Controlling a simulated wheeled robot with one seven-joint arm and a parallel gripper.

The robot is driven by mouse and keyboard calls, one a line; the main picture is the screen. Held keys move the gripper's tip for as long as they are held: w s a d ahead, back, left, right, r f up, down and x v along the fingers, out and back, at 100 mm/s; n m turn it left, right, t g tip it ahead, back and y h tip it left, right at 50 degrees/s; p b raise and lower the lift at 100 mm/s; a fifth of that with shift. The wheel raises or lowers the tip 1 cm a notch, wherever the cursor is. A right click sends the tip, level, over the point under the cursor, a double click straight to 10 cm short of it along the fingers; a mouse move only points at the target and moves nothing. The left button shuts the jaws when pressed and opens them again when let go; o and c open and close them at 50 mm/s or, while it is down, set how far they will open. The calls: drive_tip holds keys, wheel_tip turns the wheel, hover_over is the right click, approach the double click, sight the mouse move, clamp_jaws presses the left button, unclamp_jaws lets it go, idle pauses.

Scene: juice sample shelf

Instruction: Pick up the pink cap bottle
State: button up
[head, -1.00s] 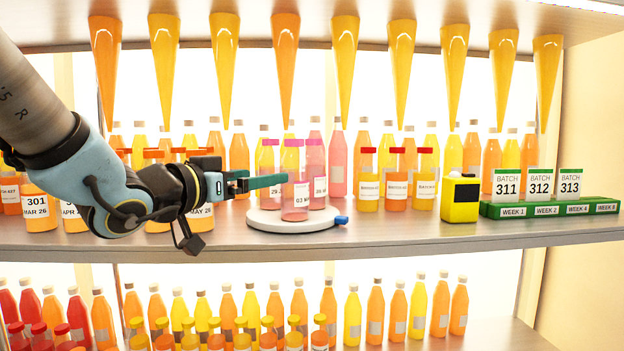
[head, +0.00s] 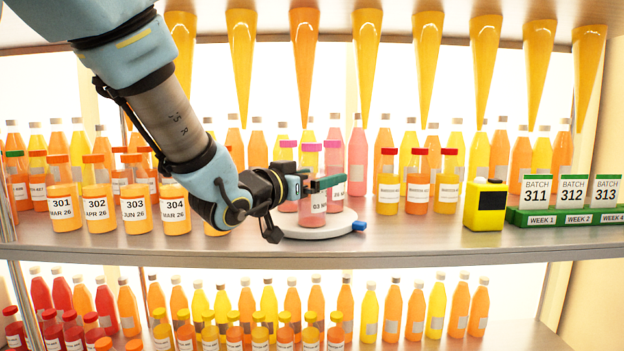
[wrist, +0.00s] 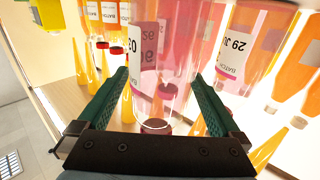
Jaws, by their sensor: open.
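Three clear bottles with pink caps stand on a round white turntable (head: 300,228) on the upper shelf. The front pink cap bottle (head: 312,203) has a white label starting "03" and holds a little pink-orange liquid. My gripper (head: 330,183) comes from the left at the height of its upper body, with a green finger crossing in front of it. The wrist view is upside down; there the front bottle (wrist: 150,75) lies between the two open green fingers (wrist: 160,78), with no clear grip on it. Another bottle (wrist: 240,50), labelled "29 JU", stands close to the right finger.
Red-capped bottles (head: 417,185) and a yellow box (head: 485,208) stand right of the turntable. Orange-capped numbered jars (head: 100,208) stand left. Green batch card holders (head: 560,217) are far right. Rows of juice bottles line the back; bare shelf (head: 400,237) lies in front.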

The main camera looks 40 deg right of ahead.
drive_tip(key=shift+w+d, duration=0.15)
drive_tip(key=shift+d, duration=0.45)
drive_tip(key=shift+c, duration=0.2)
clamp_jaws()
wheel_tip(320, 180, up, 14)
drive_tip(key=p, duration=0.1)
drive_tip(key=shift+p, duration=0.3)
idle(0.5)
